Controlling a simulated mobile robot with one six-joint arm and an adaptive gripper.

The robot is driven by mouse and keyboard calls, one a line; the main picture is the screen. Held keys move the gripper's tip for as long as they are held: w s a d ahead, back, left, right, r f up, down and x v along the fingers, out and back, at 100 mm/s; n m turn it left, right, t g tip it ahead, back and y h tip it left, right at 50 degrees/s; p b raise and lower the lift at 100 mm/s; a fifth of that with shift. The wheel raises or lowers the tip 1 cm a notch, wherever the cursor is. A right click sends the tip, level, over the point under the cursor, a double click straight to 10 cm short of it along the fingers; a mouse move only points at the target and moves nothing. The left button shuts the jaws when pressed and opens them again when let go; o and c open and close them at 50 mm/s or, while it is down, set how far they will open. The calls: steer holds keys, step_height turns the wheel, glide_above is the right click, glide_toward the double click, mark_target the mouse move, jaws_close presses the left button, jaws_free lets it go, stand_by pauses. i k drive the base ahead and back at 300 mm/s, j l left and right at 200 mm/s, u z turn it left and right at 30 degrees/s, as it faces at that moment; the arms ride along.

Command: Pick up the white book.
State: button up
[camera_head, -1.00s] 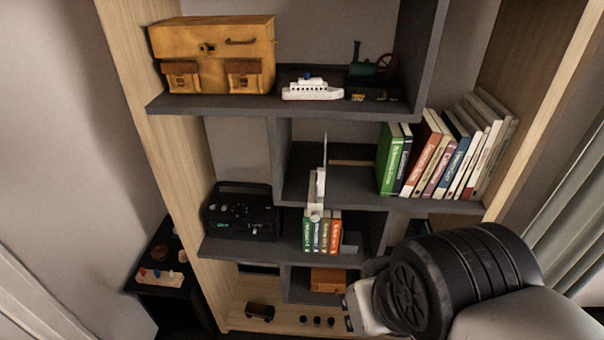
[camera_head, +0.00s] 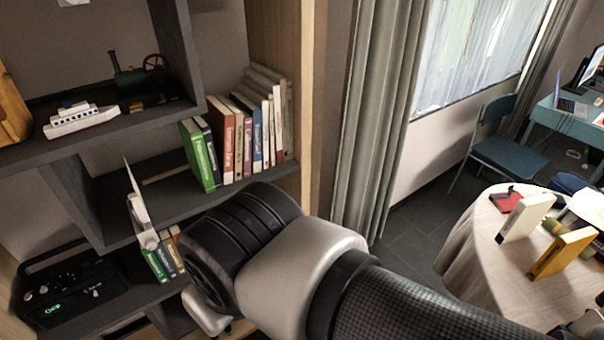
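A white book (camera_head: 527,217) stands upright on the round cloth-covered table (camera_head: 463,245) at the right. My arm reaches across the lower middle from the right, with its end by the shelf, far left of this book.
A yellow book (camera_head: 562,252) stands beside the white one, and a red item (camera_head: 506,200) lies behind. The shelf (camera_head: 172,203) is close to my arm. A blue chair (camera_head: 508,157) stands behind the table. Dark floor (camera_head: 405,235) is clear between shelf and table.

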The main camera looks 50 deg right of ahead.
mark_target(527, 213)
steer(key=z, duration=3.35)
steer(key=i+j+z, duration=0.1)
steer(key=i+j, duration=0.45)
steer(key=i, duration=0.2)
steer(key=i+j+z, duration=0.15)
steer(key=i+j, duration=0.4)
steer(key=i, duration=0.2)
